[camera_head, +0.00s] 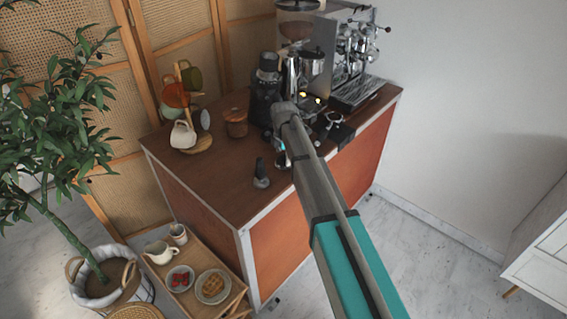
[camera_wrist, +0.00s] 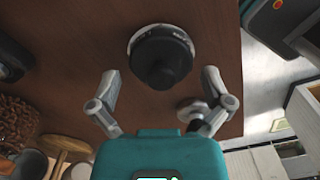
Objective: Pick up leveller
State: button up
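A black-knobbed piece with a round silver base (camera_wrist: 163,58) stands on the brown counter in the wrist view. It looks like the leveller, but I cannot tell it surely from a tamper. In the head view my gripper (camera_head: 282,158) is partly hidden by my arm.
A small silver piece (camera_wrist: 193,111) is partly hidden behind my right finger.

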jog(key=shift+s, duration=0.1)
grip_shut()
jog(key=shift+r, duration=0.15)
dwell(0.4)
notch_tip(320, 180, up, 2)
jog(key=p, duration=0.2)
jog(key=shift+r+p, duration=0.1)
jog(key=shift+p, duration=0.2)
jog(key=s+d+r+p, duration=0.3)
jog(key=s+r+p, duration=0.7)
jog(key=s, duration=0.3)
jog(key=shift+s+r, duration=0.25)
